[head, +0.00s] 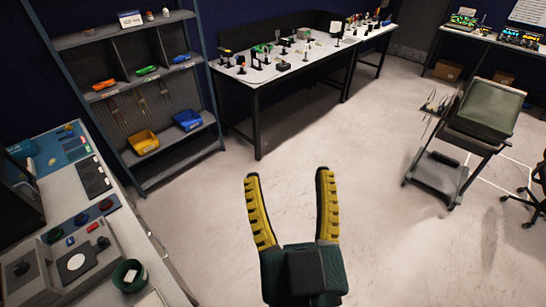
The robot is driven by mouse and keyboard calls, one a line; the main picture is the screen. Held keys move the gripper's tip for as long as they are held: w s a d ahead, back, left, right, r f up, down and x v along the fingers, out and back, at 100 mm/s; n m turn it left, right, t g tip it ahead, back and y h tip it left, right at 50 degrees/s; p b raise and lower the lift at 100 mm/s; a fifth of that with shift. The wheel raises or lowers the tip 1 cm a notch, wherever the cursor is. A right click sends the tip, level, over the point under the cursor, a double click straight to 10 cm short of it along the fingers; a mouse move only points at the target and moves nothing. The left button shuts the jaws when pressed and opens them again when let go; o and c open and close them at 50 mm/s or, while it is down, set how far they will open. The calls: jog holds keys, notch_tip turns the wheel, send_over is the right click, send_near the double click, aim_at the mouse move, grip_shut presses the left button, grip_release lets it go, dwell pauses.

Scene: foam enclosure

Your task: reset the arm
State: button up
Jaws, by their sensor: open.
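My gripper (287,180) is at the lower middle of the head view. It has a dark green body and two curved fingers with yellow ribbed inner faces. The fingers stand wide apart and point up the picture. Nothing is between them; only the pale floor (320,140) shows there. The rest of my arm is not visible behind the gripper body.
A bench (170,270) with a control panel and a green cup (128,275) runs along the left. Shelves (185,135) with yellow and blue bins stand behind it. A cluttered table (258,90) is at the back, a wheeled cart (437,170) at right. Open floor lies between.

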jog(key=s+d+r+m+t+h+p, duration=0.1)
jog(key=d+r+p, duration=0.1)
jog(key=r+p, duration=0.2)
jog(key=s+d+r+h+p, duration=0.1)
jog(key=r+p, duration=0.3)
jog(key=r, duration=0.6)
jog(key=shift+d+m+t+h, duration=0.3)
jog(key=shift+d+m+t, duration=0.1)
jog(key=shift+d, duration=0.25)
